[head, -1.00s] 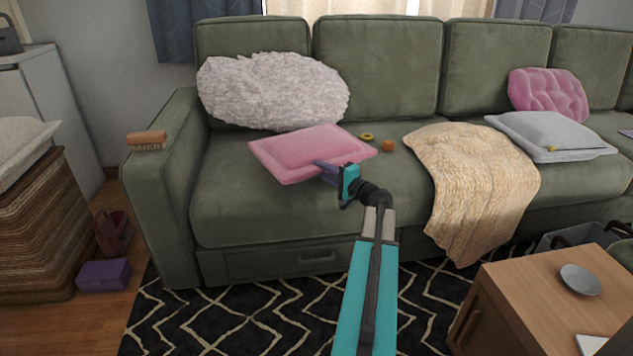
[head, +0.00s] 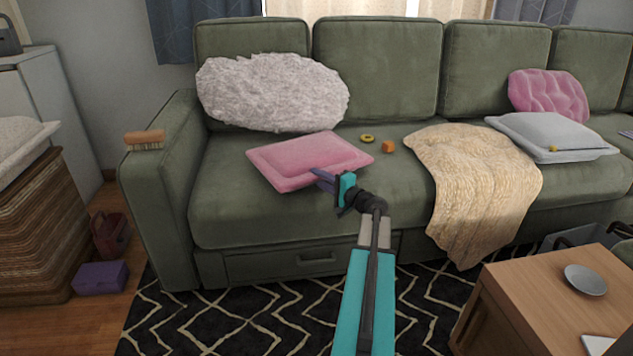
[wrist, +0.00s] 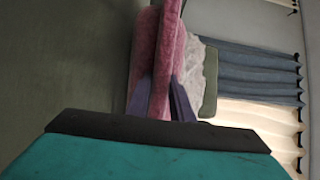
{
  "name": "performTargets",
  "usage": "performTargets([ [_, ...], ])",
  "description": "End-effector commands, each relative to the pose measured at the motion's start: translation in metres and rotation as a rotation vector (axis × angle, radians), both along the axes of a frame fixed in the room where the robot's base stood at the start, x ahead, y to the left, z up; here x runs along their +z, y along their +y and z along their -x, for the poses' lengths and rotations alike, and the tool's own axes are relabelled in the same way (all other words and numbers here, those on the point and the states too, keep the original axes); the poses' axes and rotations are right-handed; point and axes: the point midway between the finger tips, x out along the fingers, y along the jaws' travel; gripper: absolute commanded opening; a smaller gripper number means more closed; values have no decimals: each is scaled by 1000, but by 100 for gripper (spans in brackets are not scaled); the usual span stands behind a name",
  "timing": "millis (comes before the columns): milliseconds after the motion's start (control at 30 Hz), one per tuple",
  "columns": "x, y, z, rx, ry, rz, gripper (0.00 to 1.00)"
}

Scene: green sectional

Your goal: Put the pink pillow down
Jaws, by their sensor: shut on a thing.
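The pink pillow (head: 305,160) is flat and roughly level at the left seat of the green sofa (head: 240,205). My gripper (head: 322,178) is shut on its near right edge. In the wrist view the pink pillow (wrist: 164,50) stands edge-on between my gripper's two purple fingers (wrist: 160,98). I cannot tell whether the pillow's underside touches the seat or is slightly above it.
A fluffy white pillow (head: 270,92) leans behind it. A yellow ring (head: 367,138) and an orange block (head: 388,146) lie to its right, then a beige blanket (head: 478,180). A brush (head: 145,139) is on the left armrest. A wooden table (head: 540,300) stands front right.

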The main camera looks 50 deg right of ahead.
Motion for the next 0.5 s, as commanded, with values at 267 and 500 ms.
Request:
performTargets([
  [267,-1,0,0,1,-3,1,0],
  [500,-2,0,0,1,0,0,39],
])
